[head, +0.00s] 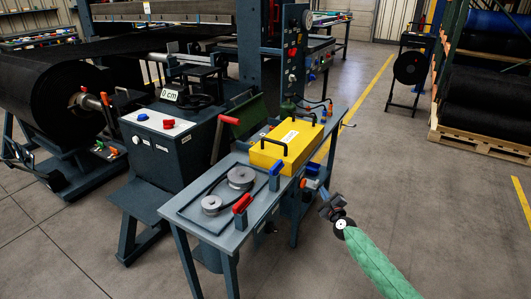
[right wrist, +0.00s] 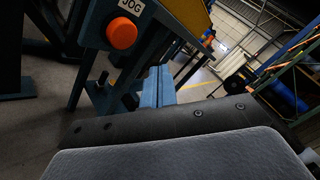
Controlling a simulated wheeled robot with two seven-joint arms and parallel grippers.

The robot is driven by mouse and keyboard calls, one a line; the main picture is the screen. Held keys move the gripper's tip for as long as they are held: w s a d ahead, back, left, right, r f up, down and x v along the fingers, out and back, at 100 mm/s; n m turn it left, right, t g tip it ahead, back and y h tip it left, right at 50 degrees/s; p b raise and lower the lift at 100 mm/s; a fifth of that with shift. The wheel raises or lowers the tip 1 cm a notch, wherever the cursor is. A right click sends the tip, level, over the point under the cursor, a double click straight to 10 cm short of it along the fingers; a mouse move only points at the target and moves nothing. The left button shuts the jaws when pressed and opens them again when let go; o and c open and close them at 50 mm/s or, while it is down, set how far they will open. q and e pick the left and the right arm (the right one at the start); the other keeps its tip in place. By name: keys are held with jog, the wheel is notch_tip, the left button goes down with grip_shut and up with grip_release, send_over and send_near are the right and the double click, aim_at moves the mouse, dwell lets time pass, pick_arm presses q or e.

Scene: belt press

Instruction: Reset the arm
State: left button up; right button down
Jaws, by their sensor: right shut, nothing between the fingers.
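My right arm, in a green sleeve, comes in from the lower right of the head view. Its right gripper (head: 326,199) is just off the right side of the grey-blue bench (head: 255,213), beside a small orange control there. In the right wrist view the blue fingers (right wrist: 158,87) are shut together with nothing between them. An orange push button (right wrist: 122,33) marked JOG is close by, up and left of the fingers, with a gap between. My left gripper is not seen.
The bench holds a yellow box (head: 287,145) with black handles and two grey pulleys with a belt (head: 241,177). A control cabinet (head: 170,140) and large black roll (head: 50,95) are left. Open floor (head: 400,185) lies right of the bench, before a rack of rolls (head: 485,90).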

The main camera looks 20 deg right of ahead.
jog(key=shift+a, duration=0.1)
